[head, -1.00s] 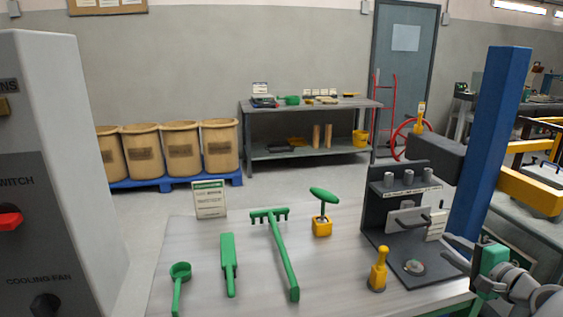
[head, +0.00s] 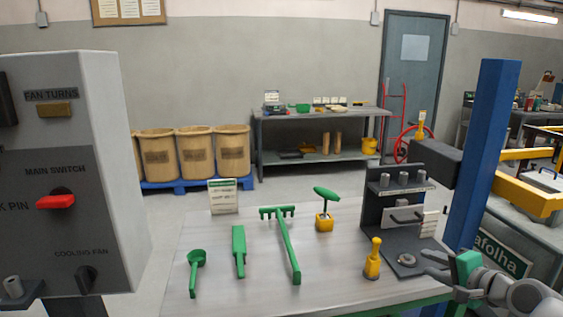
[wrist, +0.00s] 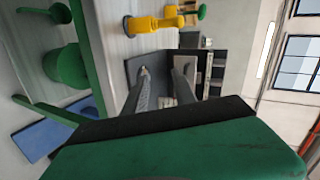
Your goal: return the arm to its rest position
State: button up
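My gripper (head: 430,264) is at the lower right of the head view, by the right front of the workbench (head: 335,285), near the black stand (head: 407,260). Its green body and part of my grey arm show there. In the wrist view my gripper (wrist: 164,72) has its two grey fingers apart, with nothing visible held between them. The black stand also shows beyond the fingers in the wrist view. How far the gripper is from the stand is hard to tell.
On the bench are a green scoop (head: 195,270), a green paddle-like tool (head: 239,251), a green rake (head: 285,245), a green T-handle in a yellow block (head: 325,208) and a yellow-handled piece (head: 373,258). A grey control cabinet (head: 65,140) stands left; a blue post (head: 484,150) stands right.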

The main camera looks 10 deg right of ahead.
jog(key=a+f+n+g+p, duration=0.1)
jog(key=a+n+g+p, duration=0.5)
jog(key=a, duration=1.2)
jog(key=s+a+n+g+h+p, duration=0.1)
jog(key=s+a+n+g+p, duration=0.2)
jog(key=s+a+n, duration=0.6)
jog(key=s+a+g, duration=0.1)
jog(key=s+a, duration=0.2)
jog(key=s, duration=0.2)
jog(key=shift+h, duration=0.3)
